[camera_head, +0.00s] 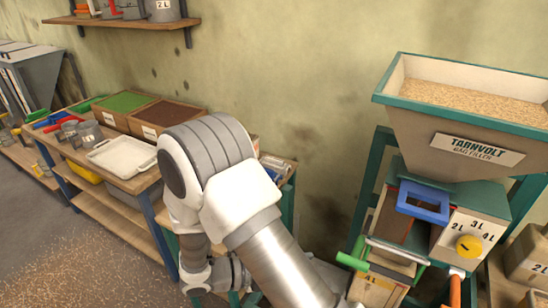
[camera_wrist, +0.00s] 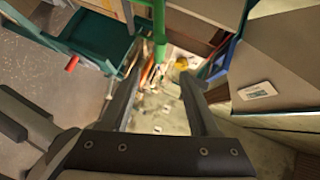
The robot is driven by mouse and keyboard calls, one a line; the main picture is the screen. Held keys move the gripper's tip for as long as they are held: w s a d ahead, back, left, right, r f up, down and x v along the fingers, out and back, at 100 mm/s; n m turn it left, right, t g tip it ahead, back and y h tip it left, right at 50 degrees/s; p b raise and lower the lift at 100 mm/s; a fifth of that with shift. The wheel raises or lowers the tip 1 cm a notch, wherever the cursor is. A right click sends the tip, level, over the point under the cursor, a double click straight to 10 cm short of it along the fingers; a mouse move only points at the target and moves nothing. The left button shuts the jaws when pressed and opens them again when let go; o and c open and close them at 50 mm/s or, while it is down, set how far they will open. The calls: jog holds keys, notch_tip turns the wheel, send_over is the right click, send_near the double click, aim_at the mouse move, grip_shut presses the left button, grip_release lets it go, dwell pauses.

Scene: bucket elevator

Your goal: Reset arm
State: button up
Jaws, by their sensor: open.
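My arm (camera_head: 215,160) rises from the bottom middle of the head view and bends over between the work table and the bag filler. My gripper (camera_wrist: 161,78) is open and empty in the wrist view, its two dark fingers apart and pointing away from the camera. A green handle (camera_wrist: 159,28) stands beyond the fingertips and appears between them; I cannot tell how far off it is. In the head view I cannot make out the gripper's fingers.
The bag filler's grain hopper (camera_head: 455,135) stands at right. Below it are a blue frame (camera_head: 423,201), a yellow knob (camera_head: 468,246) and a green handle (camera_head: 352,261). The table at left holds a white tray (camera_head: 121,157), a green-filled box (camera_head: 122,103) and cups. A shelf (camera_head: 120,23) hangs above.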

jog(key=s+d+r+n+t+y, duration=0.1)
jog(key=s+r+n+y, duration=0.2)
jog(key=r+n+y, duration=0.2)
jog(key=s+d+r+n+t+y, duration=0.1)
jog(key=r+n+y, duration=0.4)
jog(key=r+n, duration=0.5)
jog(key=s+d+r+n+t+y, duration=0.1)
jog(key=s+r+n+y, duration=0.4)
jog(key=n, duration=1.1)
notch_tip(320, 180, up, 4)
jog(key=shift+s+d+f, duration=0.15)
jog(key=shift+s+d, duration=0.4)
jog(key=shift+d, duration=0.2)
